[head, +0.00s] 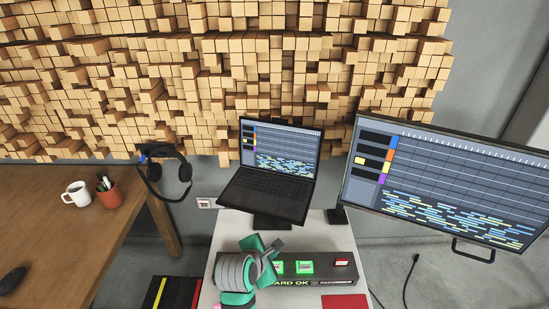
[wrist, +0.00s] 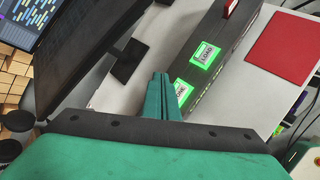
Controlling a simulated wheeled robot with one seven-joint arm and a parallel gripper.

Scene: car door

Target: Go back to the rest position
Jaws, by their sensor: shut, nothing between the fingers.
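My gripper (head: 274,247) is teal and dark grey. In the head view it is above the left part of a long dark control box (head: 318,266), and my arm hides the box's left end. In the wrist view the two fingers of my gripper (wrist: 159,88) are together with nothing between them. They point past the box (wrist: 222,58), beside its lit green buttons. Two green buttons (head: 303,267) glow on the box, and a red switch (head: 342,262) sits at its right end. Green lettering on the front is partly hidden and ends in "ARD OK".
An open laptop (head: 265,195) on a stand is just behind the box. A large monitor (head: 450,185) stands at the right. A wooden desk (head: 45,215) with a mug (head: 77,193) and pen cup (head: 109,194) is at the left; headphones (head: 165,172) hang near it. A red pad (head: 344,301) lies in front.

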